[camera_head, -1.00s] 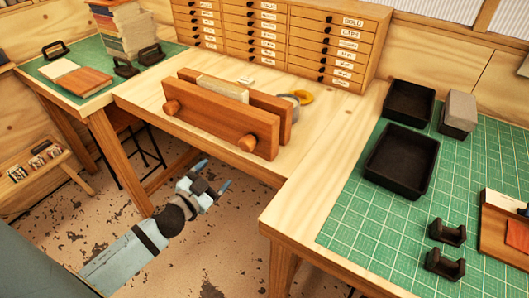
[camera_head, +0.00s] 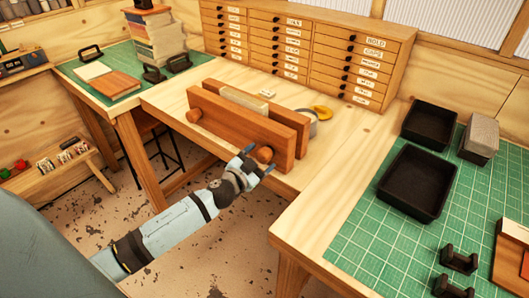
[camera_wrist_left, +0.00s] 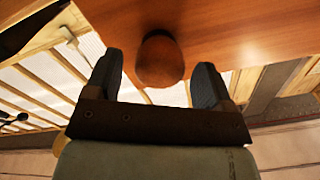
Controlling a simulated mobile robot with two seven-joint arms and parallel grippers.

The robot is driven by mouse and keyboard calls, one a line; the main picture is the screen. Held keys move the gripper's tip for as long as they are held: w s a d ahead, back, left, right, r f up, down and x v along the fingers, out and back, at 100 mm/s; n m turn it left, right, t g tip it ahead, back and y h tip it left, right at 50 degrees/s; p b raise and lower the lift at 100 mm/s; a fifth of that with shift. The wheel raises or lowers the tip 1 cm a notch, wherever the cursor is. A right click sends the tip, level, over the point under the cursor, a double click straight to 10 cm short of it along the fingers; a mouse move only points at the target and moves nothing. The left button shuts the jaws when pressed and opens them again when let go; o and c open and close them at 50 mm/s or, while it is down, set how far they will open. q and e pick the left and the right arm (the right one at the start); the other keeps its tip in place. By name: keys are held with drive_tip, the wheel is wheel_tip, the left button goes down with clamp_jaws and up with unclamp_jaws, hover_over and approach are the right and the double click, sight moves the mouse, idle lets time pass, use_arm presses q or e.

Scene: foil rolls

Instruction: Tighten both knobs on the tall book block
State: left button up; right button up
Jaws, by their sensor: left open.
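The tall book block (camera_head: 245,99) stands pale between the two wooden boards of a press (camera_head: 228,122) on the middle table. The press's front board has two round wooden knobs, the left knob (camera_head: 194,115) and the right knob (camera_head: 264,154). My left gripper (camera_head: 258,160) is at the right knob. In the left wrist view, the right knob (camera_wrist_left: 159,60) sits between the two open fingers of my left gripper (camera_wrist_left: 158,82), with gaps on both sides. My right gripper is not in view.
A drawer cabinet (camera_head: 307,50) stands behind the press. A grey roll with yellow tape (camera_head: 321,112) lies right of it. Black trays (camera_head: 412,182) and dark holders (camera_head: 459,259) are on the right green mat. A book stack (camera_head: 155,38) stands back left.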

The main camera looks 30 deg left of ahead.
use_arm(q)
drive_tip(key=shift+w+d, duration=0.1)
drive_tip(key=shift+w, duration=1.15)
drive_tip(key=c, duration=0.9)
drive_tip(key=shift+m, duration=0.4)
